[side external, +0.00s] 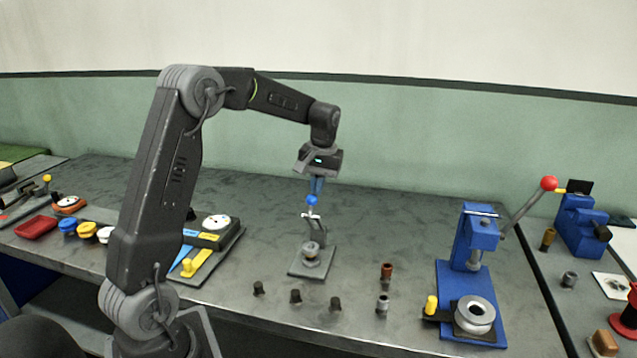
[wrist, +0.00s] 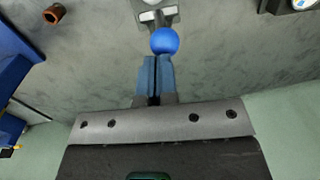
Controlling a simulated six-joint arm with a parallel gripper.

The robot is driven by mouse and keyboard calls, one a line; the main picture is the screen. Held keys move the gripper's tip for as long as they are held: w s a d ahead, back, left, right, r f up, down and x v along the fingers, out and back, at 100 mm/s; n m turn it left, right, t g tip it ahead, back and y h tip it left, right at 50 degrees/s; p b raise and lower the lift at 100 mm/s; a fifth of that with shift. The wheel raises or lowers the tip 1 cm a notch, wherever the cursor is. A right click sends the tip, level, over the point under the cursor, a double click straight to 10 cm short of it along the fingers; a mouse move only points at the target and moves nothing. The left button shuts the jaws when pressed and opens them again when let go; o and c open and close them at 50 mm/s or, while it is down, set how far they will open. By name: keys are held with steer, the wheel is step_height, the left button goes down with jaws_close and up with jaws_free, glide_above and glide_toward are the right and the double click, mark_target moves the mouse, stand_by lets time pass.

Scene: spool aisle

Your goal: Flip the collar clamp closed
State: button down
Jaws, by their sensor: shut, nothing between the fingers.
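The collar clamp (side external: 314,236) stands on a square grey base plate (side external: 298,268) at the middle of the bench. Its lever points up and ends in a blue ball knob (side external: 311,200). A round metal collar (side external: 311,252) sits low on the plate. My gripper (side external: 316,190) is shut and empty, pointing down just above the knob. In the wrist view the blue knob (wrist: 165,40) lies right at the tips of my shut blue fingers (wrist: 155,66); I cannot tell whether they touch. The clamp's lower part is mostly out of the wrist view.
A blue press (side external: 475,245) with a red-knobbed lever stands at right. Several small dark plugs (side external: 295,297) and two fittings (side external: 386,271) stand in front of the clamp. A dial gauge fixture (side external: 216,223) is at left. The bench behind the clamp is clear.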

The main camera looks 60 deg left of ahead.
steer(key=shift+s+d, duration=0.1)
steer(key=shift+s+d+f+t+y, duration=0.3)
steer(key=shift+s+d+t+y, duration=0.1)
steer(key=shift+s+d, duration=0.1)
steer(key=s+d+f+t+y, duration=0.1)
steer(key=s+d+f, duration=0.4)
steer(key=f, duration=0.3)
steer(key=shift+s+d+f+t+y, duration=0.15)
steer(key=shift+s+d+t+y, duration=0.2)
steer(key=shift+t+y, duration=0.05)
